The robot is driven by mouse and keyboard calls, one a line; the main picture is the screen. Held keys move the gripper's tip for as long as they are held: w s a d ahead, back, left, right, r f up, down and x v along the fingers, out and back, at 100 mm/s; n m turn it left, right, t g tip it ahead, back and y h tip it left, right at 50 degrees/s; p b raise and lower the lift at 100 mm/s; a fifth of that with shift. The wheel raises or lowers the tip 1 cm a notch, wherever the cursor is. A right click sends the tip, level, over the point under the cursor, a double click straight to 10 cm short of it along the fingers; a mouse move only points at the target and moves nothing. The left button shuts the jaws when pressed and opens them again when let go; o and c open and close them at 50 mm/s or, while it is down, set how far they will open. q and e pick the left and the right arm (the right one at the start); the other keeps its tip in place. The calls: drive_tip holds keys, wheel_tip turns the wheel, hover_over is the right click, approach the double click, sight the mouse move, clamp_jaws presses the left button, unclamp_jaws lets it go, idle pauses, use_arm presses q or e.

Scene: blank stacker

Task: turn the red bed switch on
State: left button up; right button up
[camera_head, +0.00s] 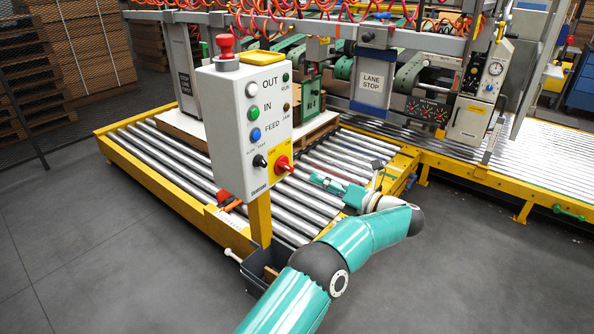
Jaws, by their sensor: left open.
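The red switch (283,165) is a rotary knob on a yellow plate, low on the right of the front of a white control box (228,132). A small black knob (260,161) sits just left of it. My teal left arm rises from the bottom, bends at the right and points back left. Its gripper (318,181) is open, to the right of and slightly below the red switch, apart from it in the picture. The fingers are small and their gap is hard to make out. The switch's exact setting is too small to read. My right gripper is not in view.
The box stands on a yellow post (260,219) beside a roller conveyor (181,164). It also carries a red mushroom button (225,44) on top and white, green and blue buttons on its face. A dark bin (256,270) is at the post's foot. Floor at left is clear.

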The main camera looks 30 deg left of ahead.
sight(290, 168)
use_arm(q)
drive_tip(key=a, duration=0.4)
drive_tip(key=a+p, duration=0.1)
drive_tip(key=a, duration=0.2)
drive_tip(key=w+a, duration=0.1)
drive_tip(key=a, duration=0.3)
drive_tip(key=shift+a, duration=0.35)
